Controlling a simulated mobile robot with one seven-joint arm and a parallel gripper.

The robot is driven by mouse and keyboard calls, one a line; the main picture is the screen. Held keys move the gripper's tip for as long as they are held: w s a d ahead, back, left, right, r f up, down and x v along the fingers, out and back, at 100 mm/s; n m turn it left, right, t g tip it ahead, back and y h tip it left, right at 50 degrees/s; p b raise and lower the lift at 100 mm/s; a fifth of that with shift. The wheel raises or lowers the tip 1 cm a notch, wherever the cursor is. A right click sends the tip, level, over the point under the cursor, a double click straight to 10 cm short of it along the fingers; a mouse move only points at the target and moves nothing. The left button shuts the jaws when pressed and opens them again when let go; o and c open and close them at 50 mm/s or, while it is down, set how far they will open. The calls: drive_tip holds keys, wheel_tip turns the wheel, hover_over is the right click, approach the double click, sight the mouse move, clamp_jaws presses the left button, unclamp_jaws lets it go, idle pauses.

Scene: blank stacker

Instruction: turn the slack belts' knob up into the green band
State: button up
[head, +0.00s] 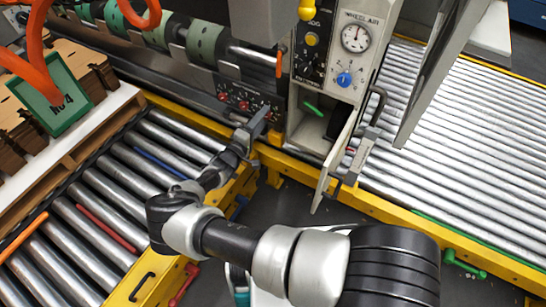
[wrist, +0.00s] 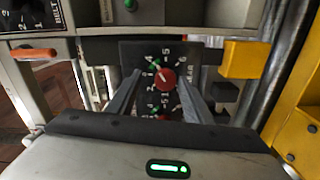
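A dark panel in the wrist view carries a red knob (wrist: 166,79) with a white pointer line aimed up and left, ringed by white numbers and a small green mark. A second red knob (wrist: 162,117) shows partly below it. My gripper (wrist: 158,92) is open, its two fingers apart on either side of the upper knob, with nothing between them that I can see gripped. Contact is unclear. In the head view my gripper (head: 262,118) reaches the right end of a row of small red knobs (head: 243,105). I cannot read which knob is for the belts.
A grey cabinet with an air gauge (head: 355,38) and a blue knob (head: 344,79) stands right of the gripper, its door (head: 338,165) hanging open. Roller conveyors (head: 460,140) lie on both sides. A yellow block (wrist: 246,60) is right of the panel in the wrist view.

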drive_tip(key=p+v, duration=0.2)
drive_tip(key=v, duration=1.5)
drive_tip(key=shift+s+r, duration=0.3)
drive_tip(key=shift+r, duration=0.05)
drive_tip(key=w+d+n+b, duration=0.1)
drive_tip(key=w+d+n, duration=0.4)
drive_tip(key=w, duration=0.2)
drive_tip(key=w+d+f+n+b, duration=0.1)
drive_tip(key=w+d+n, duration=0.3)
drive_tip(key=w, duration=0.4)
drive_tip(key=shift+w+d+n+b, duration=0.3)
drive_tip(key=shift+d+n+b, duration=0.15)
drive_tip(key=shift+b, duration=0.35)
